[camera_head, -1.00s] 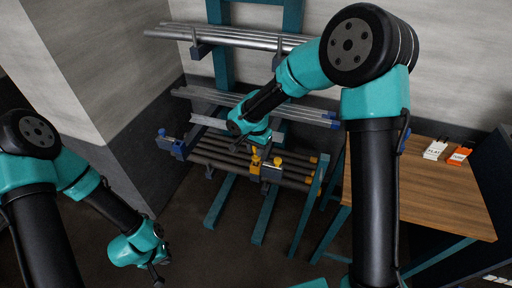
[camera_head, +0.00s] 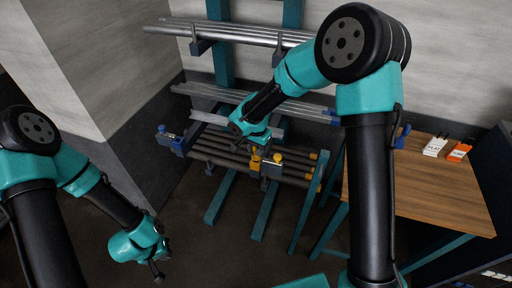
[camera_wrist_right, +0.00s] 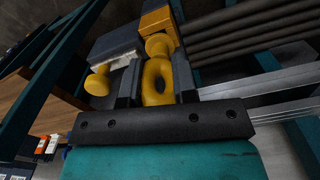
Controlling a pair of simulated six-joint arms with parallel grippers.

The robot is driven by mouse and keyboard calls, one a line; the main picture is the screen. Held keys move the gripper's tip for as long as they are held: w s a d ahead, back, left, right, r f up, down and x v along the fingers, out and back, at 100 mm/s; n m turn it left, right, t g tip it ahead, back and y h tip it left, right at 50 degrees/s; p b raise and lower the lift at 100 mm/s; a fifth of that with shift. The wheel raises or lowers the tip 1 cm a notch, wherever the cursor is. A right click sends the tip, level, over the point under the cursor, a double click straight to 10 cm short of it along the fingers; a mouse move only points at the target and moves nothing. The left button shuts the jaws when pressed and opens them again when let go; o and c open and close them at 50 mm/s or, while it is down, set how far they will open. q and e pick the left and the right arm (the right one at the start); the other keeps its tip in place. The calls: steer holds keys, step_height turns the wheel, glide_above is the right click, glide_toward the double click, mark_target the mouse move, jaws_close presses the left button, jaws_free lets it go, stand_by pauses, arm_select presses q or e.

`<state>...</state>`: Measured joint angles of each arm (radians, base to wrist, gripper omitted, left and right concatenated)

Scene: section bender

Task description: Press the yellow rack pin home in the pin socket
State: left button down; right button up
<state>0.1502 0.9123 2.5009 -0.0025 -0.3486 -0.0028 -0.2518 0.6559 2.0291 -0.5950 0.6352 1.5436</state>
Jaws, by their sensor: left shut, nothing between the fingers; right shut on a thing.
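In the head view my right gripper (camera_head: 262,147) is low at the front of the rack, close to small yellow parts (camera_head: 256,162). My left gripper (camera_head: 158,276) is shut and empty, hanging low at the left, away from the rack.
A grey block with a yellow knob (camera_wrist_right: 97,82) lies left of the fingers; a yellow block (camera_wrist_right: 157,20) stands beyond. The teal rack (camera_head: 222,62) holds several dark bars (camera_head: 215,150) and silver tubes (camera_head: 232,33). A wooden table (camera_head: 430,190) with tags is at right.

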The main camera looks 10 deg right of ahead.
steer(key=shift+f, duration=0.65)
steer(key=o, duration=1)
steer(key=shift+o, duration=0.2)
steer(key=shift+r, duration=0.1)
step_height(320, 180, up, 17)
steer(key=shift+r, duration=0.15)
stand_by(0.5)
